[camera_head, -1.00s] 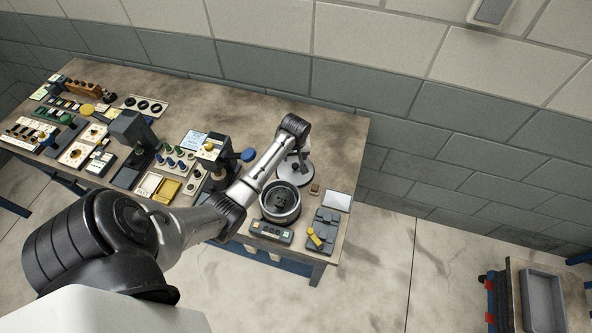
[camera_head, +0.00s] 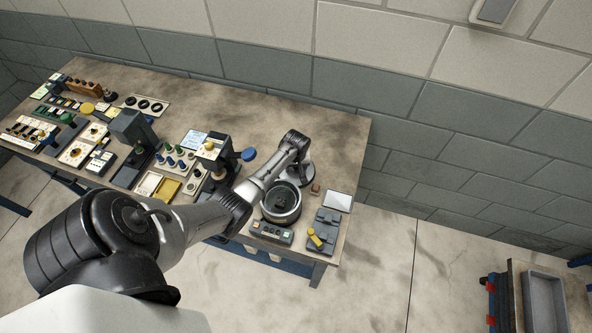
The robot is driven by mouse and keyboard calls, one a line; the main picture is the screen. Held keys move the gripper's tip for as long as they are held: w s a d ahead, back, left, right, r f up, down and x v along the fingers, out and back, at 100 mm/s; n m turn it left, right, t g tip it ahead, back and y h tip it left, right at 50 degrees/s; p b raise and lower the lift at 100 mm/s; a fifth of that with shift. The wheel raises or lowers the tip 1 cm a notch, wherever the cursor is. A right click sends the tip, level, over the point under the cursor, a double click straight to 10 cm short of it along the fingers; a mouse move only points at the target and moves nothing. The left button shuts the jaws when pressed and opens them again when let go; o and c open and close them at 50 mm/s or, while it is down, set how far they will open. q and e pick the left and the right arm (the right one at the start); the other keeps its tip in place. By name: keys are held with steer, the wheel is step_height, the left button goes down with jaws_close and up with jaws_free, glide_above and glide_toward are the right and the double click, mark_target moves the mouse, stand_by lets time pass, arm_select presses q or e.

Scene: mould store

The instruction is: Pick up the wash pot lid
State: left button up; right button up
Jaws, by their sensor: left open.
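The wash pot lid, taken to be the round grey disc (camera_head: 308,178), lies on the bench beyond the pot, partly hidden by my left arm. My left gripper (camera_head: 300,172) is open and points down at the lid; its fingertips are small and dark, and I cannot tell whether they touch it. The round metal wash pot (camera_head: 267,215) stands just nearer, open at the top, with something dark inside. My left forearm passes over the bench beside the pot. My right gripper is not in view.
A small brown block (camera_head: 315,188) and a white plate (camera_head: 338,201) lie right of the lid. A grey fixture with a yellow handle (camera_head: 316,238) and a control box (camera_head: 271,232) stand in front.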

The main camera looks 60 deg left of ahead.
arm_select(q)
steer(key=shift+c, duration=0.2)
steer(key=c, duration=1)
